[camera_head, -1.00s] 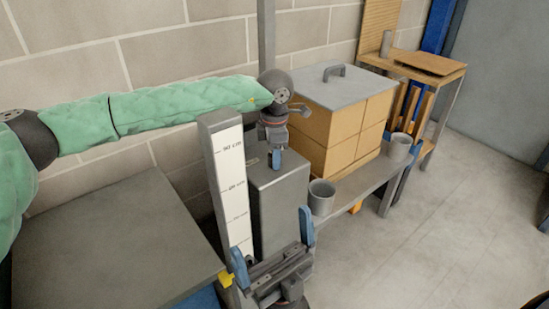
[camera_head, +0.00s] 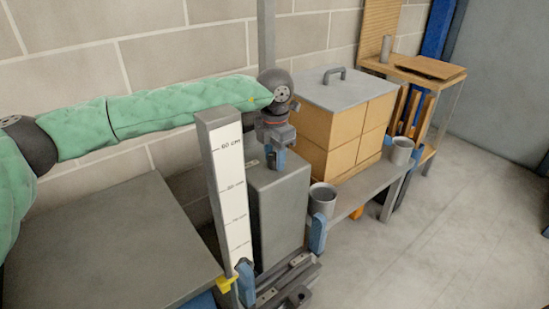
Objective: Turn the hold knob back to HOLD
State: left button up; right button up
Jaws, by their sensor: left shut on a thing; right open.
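A grey box-shaped housing (camera_head: 281,206) stands behind a white measuring post. My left gripper (camera_head: 275,166) points straight down onto the top of this housing, with its blue fingers close together. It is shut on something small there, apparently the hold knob. The knob itself is hidden by the fingers, and I cannot read its position or a HOLD mark. My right gripper (camera_head: 281,245) is low in front of the housing, its two blue fingers wide apart and empty, one on each side of the housing's lower front.
The post with a centimetre scale (camera_head: 229,185) stands just left of the housing. A grey table top (camera_head: 110,240) is at left. A grey cup (camera_head: 323,199), stacked tan boxes under a handled lid (camera_head: 345,85) and another cup (camera_head: 402,151) are at right. Open floor lies at front right.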

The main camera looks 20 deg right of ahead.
aim_at(275, 155)
pick_arm(q)
jog(key=shift+r, duration=0.1)
dwell(0.3)
jog(key=o, duration=1)
jog(key=shift+r+p, duration=0.45)
jog(key=shift+r, duration=3.4)
